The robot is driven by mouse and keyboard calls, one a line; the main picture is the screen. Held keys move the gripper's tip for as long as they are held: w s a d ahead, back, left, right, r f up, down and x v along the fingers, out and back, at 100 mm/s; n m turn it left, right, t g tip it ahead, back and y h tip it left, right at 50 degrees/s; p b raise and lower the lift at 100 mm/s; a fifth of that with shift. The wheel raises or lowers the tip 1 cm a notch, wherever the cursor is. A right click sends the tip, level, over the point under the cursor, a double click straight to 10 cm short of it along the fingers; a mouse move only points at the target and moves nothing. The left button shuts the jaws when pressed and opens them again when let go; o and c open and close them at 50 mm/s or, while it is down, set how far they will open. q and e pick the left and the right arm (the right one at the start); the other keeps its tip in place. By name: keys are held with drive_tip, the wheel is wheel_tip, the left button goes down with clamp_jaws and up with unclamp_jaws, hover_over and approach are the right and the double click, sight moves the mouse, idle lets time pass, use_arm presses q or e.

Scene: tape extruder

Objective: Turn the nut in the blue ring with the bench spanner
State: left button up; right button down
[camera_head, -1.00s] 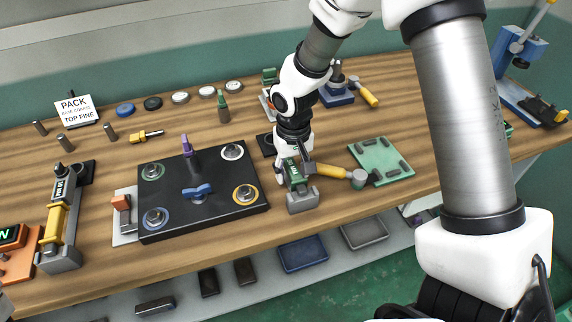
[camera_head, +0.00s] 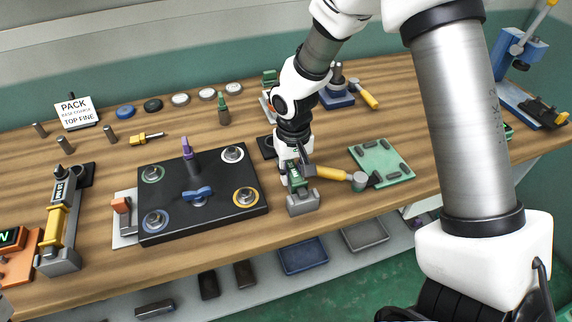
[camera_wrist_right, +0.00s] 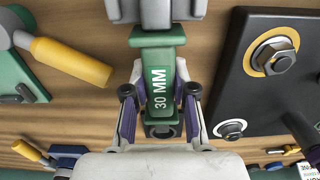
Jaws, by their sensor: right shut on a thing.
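My right gripper (camera_head: 294,163) is shut on a green spanner (camera_head: 297,178) marked 30 MM. In the wrist view, the fingers (camera_wrist_right: 160,98) sit on either side of the green handle (camera_wrist_right: 158,68). The spanner's far end is at a grey holder (camera_head: 302,203); I cannot tell whether it is clear of it. The blue ring (camera_head: 145,228) is at the front left of a black plate (camera_head: 220,222), with a grey nut (camera_head: 156,217) inside it. The plate also bears green, white and yellow rings with nuts. My left gripper is not in view.
A second spanner with a yellow part (camera_head: 56,224) stands in a grey holder at the left. A blue wing handle (camera_head: 198,194) and a purple-topped post (camera_head: 187,148) rise from the plate. A yellow-handled mallet (camera_head: 333,173) and green tray (camera_head: 384,161) lie right of my gripper.

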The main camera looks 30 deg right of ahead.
wheel_tip(320, 180, up, 8)
drive_tip(key=p, duration=0.7)
drive_tip(key=shift+r+p, duration=0.1)
drive_tip(key=shift+p, duration=0.25)
idle(0.3)
